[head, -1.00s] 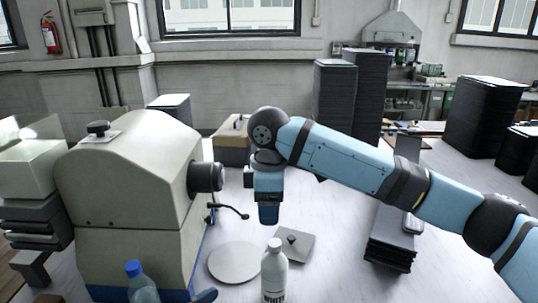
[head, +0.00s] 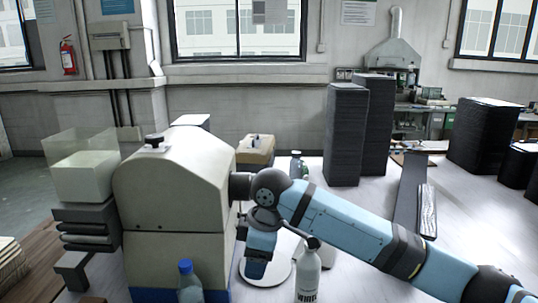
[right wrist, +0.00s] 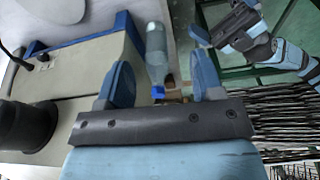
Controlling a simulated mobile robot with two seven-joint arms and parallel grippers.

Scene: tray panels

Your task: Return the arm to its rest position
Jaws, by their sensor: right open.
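My right arm (head: 345,225) comes in from the right, light blue with dark joints. Its wrist is bent down beside the beige machine. My right gripper (head: 256,268) points down over a pale round disc (head: 282,268) on the table. In the right wrist view the gripper (right wrist: 160,70) has its blue fingers spread wide with nothing held. A clear bottle with a blue cap (right wrist: 156,52) shows beyond the gap between them. My left gripper (right wrist: 208,38) shows partly at the top right of that view; its jaws are unclear. It is not in the head view.
The beige machine (head: 172,200) stands close left of my right wrist. The blue-capped bottle (head: 189,285) is at the front. Tall dark stacks (head: 345,135) stand behind.

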